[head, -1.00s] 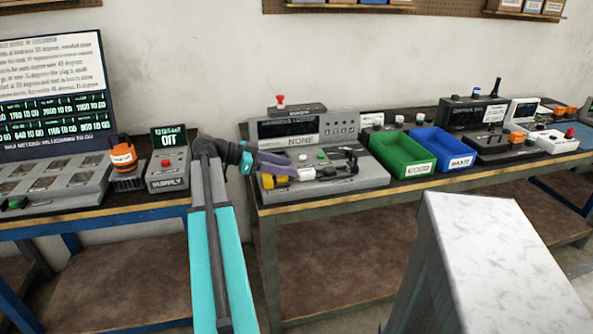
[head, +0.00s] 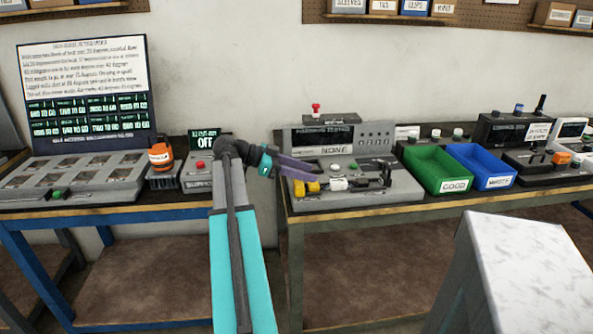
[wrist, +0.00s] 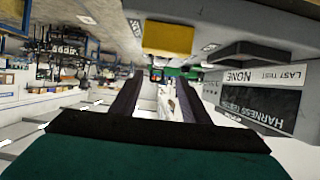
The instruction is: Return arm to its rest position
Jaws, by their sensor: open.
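My arm reaches up from the bottom of the head view, its teal link pointing at the benches. My gripper (head: 296,168) is at the left end of the grey harness tester (head: 360,184), above or in front of it; the exact gap is hard to tell. In the wrist view the two dark fingers of my gripper (wrist: 155,90) stand apart with nothing between them. A yellow block (wrist: 167,38) is just beyond the fingers there. In the head view the yellow part (head: 306,187) sits on the tester's front left, close to the fingertips.
A green bin (head: 442,181) marked GOOD and a blue bin (head: 489,181) marked WASTE stand right of the tester. At left are an orange device (head: 161,155), the supply box (head: 198,182) and a sign board (head: 85,85). A white-topped grey block (head: 520,250) stands at front right.

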